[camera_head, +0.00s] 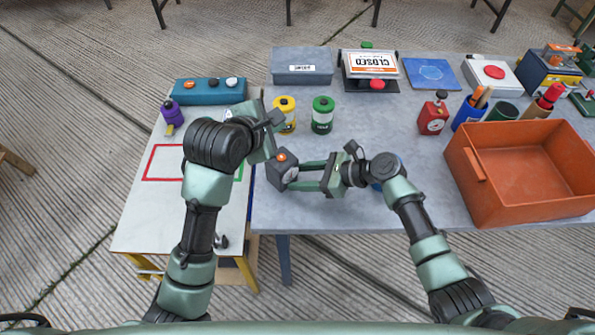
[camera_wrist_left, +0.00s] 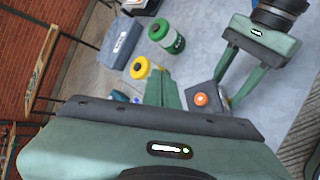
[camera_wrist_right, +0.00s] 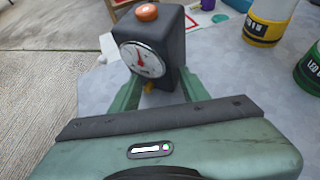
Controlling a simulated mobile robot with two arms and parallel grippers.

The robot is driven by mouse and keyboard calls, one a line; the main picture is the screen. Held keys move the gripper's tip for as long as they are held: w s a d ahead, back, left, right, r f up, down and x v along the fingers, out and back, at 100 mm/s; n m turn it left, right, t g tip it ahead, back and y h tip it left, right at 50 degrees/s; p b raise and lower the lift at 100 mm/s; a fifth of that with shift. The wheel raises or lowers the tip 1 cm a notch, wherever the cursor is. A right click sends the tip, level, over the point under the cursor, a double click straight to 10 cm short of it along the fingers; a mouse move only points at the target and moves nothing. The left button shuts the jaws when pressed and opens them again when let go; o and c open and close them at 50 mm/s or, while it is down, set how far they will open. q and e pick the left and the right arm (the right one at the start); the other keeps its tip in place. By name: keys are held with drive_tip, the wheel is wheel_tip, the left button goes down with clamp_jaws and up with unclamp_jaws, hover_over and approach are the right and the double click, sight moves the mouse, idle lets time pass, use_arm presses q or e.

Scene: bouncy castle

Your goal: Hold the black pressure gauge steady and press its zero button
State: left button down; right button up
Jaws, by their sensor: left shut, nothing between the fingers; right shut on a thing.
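The black pressure gauge (camera_head: 283,174) stands near the left front of the grey table, with a white dial and an orange button (camera_head: 281,157) on top. In the right wrist view the gauge (camera_wrist_right: 172,42) shows its dial and orange button (camera_wrist_right: 147,12) clearly. My right gripper (camera_head: 298,176) is shut on the gauge from the right, one finger on each side. My left gripper (camera_wrist_left: 165,88) is shut and empty. It is close to the gauge, and in the left wrist view its fingers appear left of the orange button (camera_wrist_left: 201,99), apart from it in the picture.
Yellow (camera_head: 285,113) and green (camera_head: 322,115) canisters stand behind the gauge. A red bottle (camera_head: 432,116) and an orange bin (camera_head: 522,168) are to the right. A white table (camera_head: 140,220) adjoins at left. Grey tabletop in front of the bin is clear.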

sight(280, 160)
drive_tip(key=shift+s+d+f, duration=0.1)
drive_tip(key=shift+s+f, duration=0.05)
drive_tip(key=shift+f, duration=0.25)
use_arm(q)
drive_tip(key=shift+s+f+n+g+y, duration=0.15)
drive_tip(key=shift+f+n+g, duration=0.15)
drive_tip(key=shift+f, duration=0.95)
drive_tip(key=shift+s+f+n+g+y, duration=0.15)
drive_tip(key=shift+f+n, duration=0.3)
drive_tip(key=shift+f, duration=0.8)
drive_tip(key=shift+s+f+n+g, duration=0.25)
drive_tip(key=shift+f+n, duration=0.1)
drive_tip(key=shift+f, duration=0.9)
drive_tip(key=shift+f, duration=0.1)
drive_tip(key=shift+w+f, duration=0.1)
drive_tip(key=shift+f, duration=0.3)
drive_tip(key=shift+r, duration=0.45)
drive_tip(key=shift+r, duration=0.1)
